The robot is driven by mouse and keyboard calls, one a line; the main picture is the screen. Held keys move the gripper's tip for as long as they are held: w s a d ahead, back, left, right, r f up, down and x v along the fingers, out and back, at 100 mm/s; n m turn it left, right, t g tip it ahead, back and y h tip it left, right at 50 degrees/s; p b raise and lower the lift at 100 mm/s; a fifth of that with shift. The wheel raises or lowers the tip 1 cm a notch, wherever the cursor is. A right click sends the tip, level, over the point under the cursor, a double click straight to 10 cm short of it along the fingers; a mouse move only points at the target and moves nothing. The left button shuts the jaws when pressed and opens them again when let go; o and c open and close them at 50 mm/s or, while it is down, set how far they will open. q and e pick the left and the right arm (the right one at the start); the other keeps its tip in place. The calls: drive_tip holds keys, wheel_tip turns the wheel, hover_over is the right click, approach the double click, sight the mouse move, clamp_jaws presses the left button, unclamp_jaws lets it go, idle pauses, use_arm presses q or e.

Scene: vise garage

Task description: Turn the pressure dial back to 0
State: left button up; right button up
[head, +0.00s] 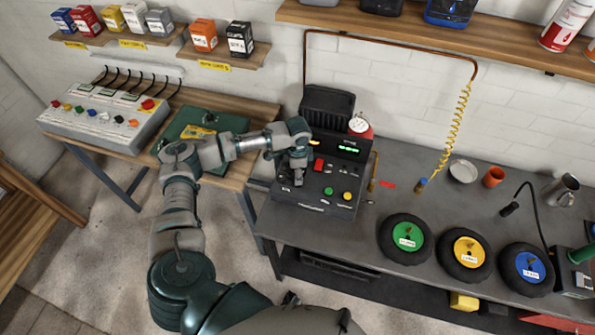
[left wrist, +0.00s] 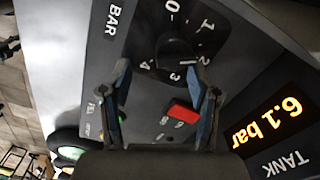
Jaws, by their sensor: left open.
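The pressure dial (left wrist: 176,47) is a dark knob on a black panel, ringed by the white numbers 0 to 4 and marked BAR. In the head view my left gripper (head: 297,178) hangs over the front panel of the black compressor unit (head: 328,150) and hides the dial. My right gripper is out of view.
A red switch (left wrist: 183,112) sits beside the dial, near the fingers. An orange tank display (left wrist: 268,118) reads 6.1 bar. A round gauge (head: 359,124) stands on the unit's right side. Green (head: 406,236), yellow (head: 468,252) and blue (head: 530,267) hubbed wheels lie along the bench.

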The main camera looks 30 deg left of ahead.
sight(287, 170)
use_arm(q)
drive_tip(key=shift+a, duration=0.35)
drive_tip(key=a, duration=0.3)
drive_tip(key=shift+s+a+f, duration=0.2)
drive_tip(key=shift+a+f, duration=0.05)
drive_tip(key=shift+f, duration=0.1)
drive_tip(key=c, duration=1.1)
drive_tip(key=shift+d+r, duration=0.15)
drive_tip(key=shift+c, duration=0.3)
drive_tip(key=shift+w+d+r, duration=0.1)
drive_tip(key=shift+w+d, duration=0.15)
drive_tip(key=shift+d, duration=0.75)
drive_tip(key=shift+w, duration=0.1)
drive_tip(key=shift+a, duration=0.3)
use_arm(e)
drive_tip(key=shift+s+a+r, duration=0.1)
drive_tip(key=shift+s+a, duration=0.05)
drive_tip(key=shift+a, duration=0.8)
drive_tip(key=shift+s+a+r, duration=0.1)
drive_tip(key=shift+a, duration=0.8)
